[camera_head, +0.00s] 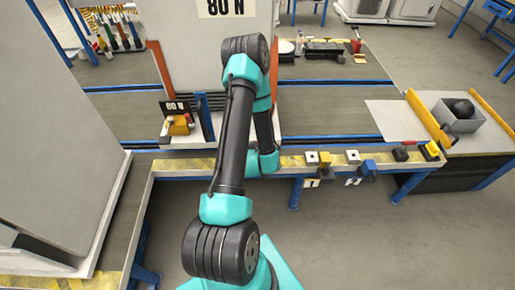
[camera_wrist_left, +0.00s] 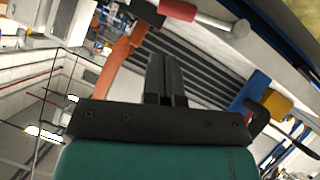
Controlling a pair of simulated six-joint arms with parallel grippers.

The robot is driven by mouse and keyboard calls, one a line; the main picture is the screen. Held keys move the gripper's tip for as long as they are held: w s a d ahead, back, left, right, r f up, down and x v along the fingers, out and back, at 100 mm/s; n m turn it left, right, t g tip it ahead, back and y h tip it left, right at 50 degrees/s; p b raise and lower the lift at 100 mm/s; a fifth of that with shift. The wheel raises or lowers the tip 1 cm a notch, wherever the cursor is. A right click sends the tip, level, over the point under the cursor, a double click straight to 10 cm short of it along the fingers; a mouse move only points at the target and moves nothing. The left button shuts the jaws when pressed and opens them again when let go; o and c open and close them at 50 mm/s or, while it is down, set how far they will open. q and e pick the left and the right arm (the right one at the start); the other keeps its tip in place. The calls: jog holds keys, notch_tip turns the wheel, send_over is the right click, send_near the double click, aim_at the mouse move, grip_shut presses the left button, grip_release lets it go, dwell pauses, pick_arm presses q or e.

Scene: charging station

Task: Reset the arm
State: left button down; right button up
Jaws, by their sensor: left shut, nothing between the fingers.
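One teal and black arm of mine (camera_head: 235,130) reaches up from the bottom middle of the head view, bends at a black joint near the panel and folds back down to the bench edge. Its gripper cannot be made out in the head view. In the left wrist view my left gripper (camera_wrist_left: 165,65) has its two dark fingers together with nothing between them. A dark ribbed surface lies behind the fingers. My right gripper is in neither view.
A bench (camera_head: 330,158) carries yellow, blue and black connectors (camera_head: 368,167). A yellow connector piece (camera_head: 180,124) sits left of the arm by an 80 N sign. A grey box (camera_head: 458,115) stands right. A large grey panel (camera_head: 55,130) fills the left. Open floor (camera_head: 330,220) lies below the bench.

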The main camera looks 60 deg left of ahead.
pick_arm(q)
jog(key=w+d+f+m+h, duration=0.3)
jog(key=w+d+h, duration=0.2)
jog(key=d, duration=0.5)
jog(key=s+d+m+g+h, duration=0.1)
jog(key=d+m+g+h, duration=0.2)
jog(key=d, duration=1)
jog(key=s+d+m+g+h, duration=0.2)
jog(key=d+m+g+h, duration=0.2)
jog(key=d, duration=0.8)
jog(key=shift+s+d+m+h, duration=0.3)
jog(key=shift+d+m, duration=0.1)
jog(key=shift+m, duration=0.7)
jog(key=shift+a+f, duration=0.1)
